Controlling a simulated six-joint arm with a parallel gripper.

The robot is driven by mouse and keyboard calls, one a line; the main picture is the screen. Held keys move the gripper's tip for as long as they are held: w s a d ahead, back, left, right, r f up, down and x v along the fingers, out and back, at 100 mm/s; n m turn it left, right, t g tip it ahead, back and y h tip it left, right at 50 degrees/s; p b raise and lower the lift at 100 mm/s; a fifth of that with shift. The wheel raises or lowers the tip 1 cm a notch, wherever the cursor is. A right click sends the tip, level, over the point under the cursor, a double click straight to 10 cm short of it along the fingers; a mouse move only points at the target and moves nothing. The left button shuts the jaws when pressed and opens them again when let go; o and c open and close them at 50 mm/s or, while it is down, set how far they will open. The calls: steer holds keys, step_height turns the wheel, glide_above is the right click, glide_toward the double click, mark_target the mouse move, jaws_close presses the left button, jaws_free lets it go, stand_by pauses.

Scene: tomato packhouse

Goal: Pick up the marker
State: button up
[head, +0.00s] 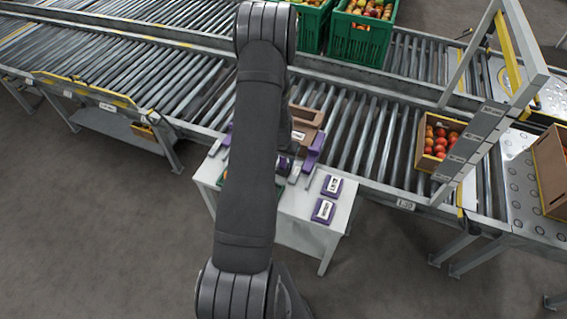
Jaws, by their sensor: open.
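I cannot make out a marker in the head view; one may be hidden behind my arm. My gripper (299,174) is low over the small white table (290,222), mostly hidden by my own arm. Its jaws are open, and I see nothing held between them. Two purple blocks with white labels (332,186) (323,210) lie on the right part of the table, to the right of my gripper.
Another purple object (313,151) and a brown box (305,117) are just beyond my gripper. A roller conveyor (365,140) runs behind the table. A cardboard box (422,155) of tomatoes stands on it at right, by a grey metal frame (483,135). Green crates (357,45) stand farther back.

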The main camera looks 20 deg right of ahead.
steer(key=shift+w+d+f, duration=0.1)
steer(key=shift+f, duration=0.45)
jaws_close()
